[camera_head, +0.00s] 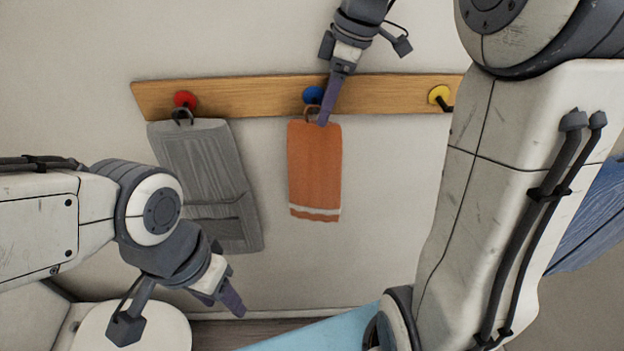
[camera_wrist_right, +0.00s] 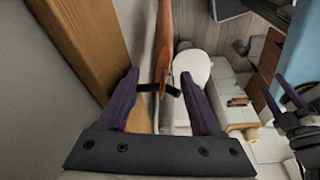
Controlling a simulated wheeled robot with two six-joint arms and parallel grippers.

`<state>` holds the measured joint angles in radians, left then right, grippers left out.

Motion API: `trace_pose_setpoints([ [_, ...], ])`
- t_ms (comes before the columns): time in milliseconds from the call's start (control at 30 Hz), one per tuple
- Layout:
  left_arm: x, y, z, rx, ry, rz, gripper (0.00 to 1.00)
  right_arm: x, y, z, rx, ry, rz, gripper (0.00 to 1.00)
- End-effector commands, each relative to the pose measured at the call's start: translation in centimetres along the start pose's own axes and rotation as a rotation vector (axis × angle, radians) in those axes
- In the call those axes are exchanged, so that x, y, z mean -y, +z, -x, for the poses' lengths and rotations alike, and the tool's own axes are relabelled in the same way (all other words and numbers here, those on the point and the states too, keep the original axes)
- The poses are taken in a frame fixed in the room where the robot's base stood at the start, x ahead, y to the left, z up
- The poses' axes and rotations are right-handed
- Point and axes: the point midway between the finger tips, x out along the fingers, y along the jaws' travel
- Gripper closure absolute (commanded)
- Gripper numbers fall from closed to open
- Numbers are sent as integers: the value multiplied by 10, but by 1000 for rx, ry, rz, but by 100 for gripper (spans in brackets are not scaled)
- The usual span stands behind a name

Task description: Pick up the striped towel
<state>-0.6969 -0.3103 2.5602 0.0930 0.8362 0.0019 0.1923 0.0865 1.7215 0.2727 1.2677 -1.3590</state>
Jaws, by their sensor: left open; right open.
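An orange towel (camera_head: 314,170) with a white stripe near its lower edge hangs by a loop from the blue hook (camera_head: 312,95) on a wooden rail. My right gripper (camera_head: 327,118) comes down from above at the towel's top, beside its loop. In the right wrist view its two fingers (camera_wrist_right: 163,105) are apart, with the towel (camera_wrist_right: 163,42) seen edge-on and a dark hook or loop piece between or just beyond them. Whether the fingers touch the cloth is unclear. My left gripper (camera_head: 232,300) is open and empty, low at the left, away from the towel.
The wooden rail (camera_head: 240,97) runs along the wall. A grey cloth (camera_head: 205,180) hangs from its red hook (camera_head: 185,100); the yellow hook (camera_head: 440,95) is at the right. A blue cloth (camera_head: 592,215) shows at the right edge, partly behind my arm. A white toilet (camera_wrist_right: 192,68) stands below.

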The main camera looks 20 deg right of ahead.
Motion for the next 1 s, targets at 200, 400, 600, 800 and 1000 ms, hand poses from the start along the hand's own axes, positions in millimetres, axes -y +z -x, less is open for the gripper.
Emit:
trace_pose_setpoints([
  [200, 0, 0, 4, 0, 0, 0, 50, 0, 1, -23, 1, 0, -2, 35],
  [400, -1, -1, 17, 0, 0, 1, 50, 3, 1, -43, 2, -4, -3, 35],
  [600, -2, -1, 23, 0, 0, 1, 50, 4, 1, -72, 2, -2, 0, 35],
  [800, -2, -1, 23, 0, 0, 1, 50, 4, 1, -77, 1, 2, 1, 35],
  [1000, -2, -1, 23, 0, 0, 1, 50, 4, 0, -77, 1, 1, 1, 77],
])
